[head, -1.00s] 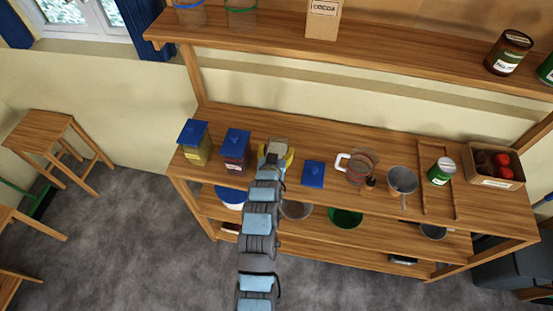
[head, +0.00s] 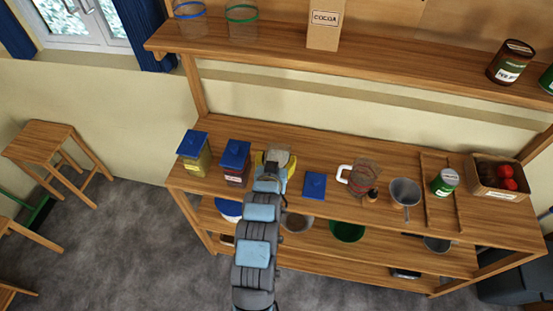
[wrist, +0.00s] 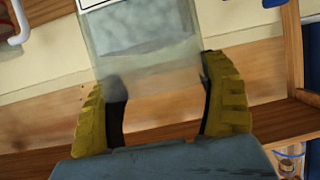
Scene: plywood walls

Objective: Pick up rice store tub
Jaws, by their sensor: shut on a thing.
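The likely rice store tub is a clear, lidless tub with pale contents (head: 280,154), at the middle left of the wooden counter. Its label is too cut off to read. In the wrist view, its clear wall (wrist: 150,48) stands between my yellow fingers, with a white label edge at the top. My gripper (head: 270,164) is shut on it, one finger on each side; it also shows in the wrist view (wrist: 152,80). I cannot tell whether the tub's base touches the counter. My arm hides part of it in the head view.
A red-filled tub (head: 236,164) and a yellow-filled tub (head: 194,154), both blue-lidded, stand close on the left. A blue lid (head: 315,185) lies to the right, then a glass jug (head: 360,180) and a metal pot (head: 405,192). An upper shelf (head: 350,55) hangs behind.

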